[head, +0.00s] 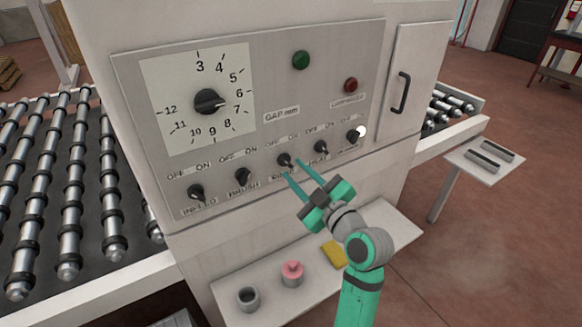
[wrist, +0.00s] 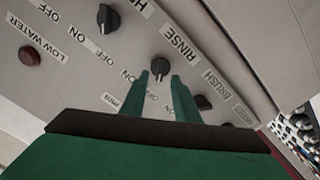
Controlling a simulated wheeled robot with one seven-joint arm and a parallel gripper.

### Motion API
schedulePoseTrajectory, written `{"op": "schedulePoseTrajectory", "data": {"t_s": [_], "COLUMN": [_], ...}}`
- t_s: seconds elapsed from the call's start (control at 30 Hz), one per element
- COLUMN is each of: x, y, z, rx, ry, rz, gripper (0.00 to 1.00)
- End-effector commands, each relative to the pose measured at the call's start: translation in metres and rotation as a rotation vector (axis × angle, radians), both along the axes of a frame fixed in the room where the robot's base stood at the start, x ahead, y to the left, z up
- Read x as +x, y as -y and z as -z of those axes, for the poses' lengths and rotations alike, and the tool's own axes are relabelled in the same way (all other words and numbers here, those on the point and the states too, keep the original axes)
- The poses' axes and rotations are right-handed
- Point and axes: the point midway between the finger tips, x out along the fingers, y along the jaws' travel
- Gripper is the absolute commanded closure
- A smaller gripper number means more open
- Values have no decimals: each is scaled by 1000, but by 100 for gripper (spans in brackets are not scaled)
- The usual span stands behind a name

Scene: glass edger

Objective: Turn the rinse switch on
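The rinse switch (head: 284,160) is a small black rotary knob in the middle of the lower row on the grey panel. Its RINSE label is readable in the wrist view, where the knob (wrist: 160,67) is between and just beyond my fingertips. OFF and ON labels stand above it in the head view; which one its pointer faces is not clear. My gripper (head: 290,168) has teal fingers, apart and empty, one towards each side of the knob. The fingers also show in the wrist view (wrist: 160,77). I cannot tell whether they touch the knob.
Neighbouring knobs are the brush switch (head: 243,176) on the left and the heat switch (head: 320,147) on the right. A large gap dial (head: 208,101), a green button (head: 301,60) and a red low-water lamp (head: 351,85) are above. A shelf (head: 330,285) juts out below.

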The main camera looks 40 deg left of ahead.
Motion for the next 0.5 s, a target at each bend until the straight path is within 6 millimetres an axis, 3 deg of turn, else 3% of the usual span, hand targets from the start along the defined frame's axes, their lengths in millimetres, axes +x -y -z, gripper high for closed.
{"op": "schedulePoseTrajectory", "data": {"t_s": [0.2, 0.5], "x": [9, 12], "y": [-24, -30], "z": [0, 0], "rx": [0, 0], "ry": [0, 0], "rz": [-1, 1], "gripper": [72, 72]}}
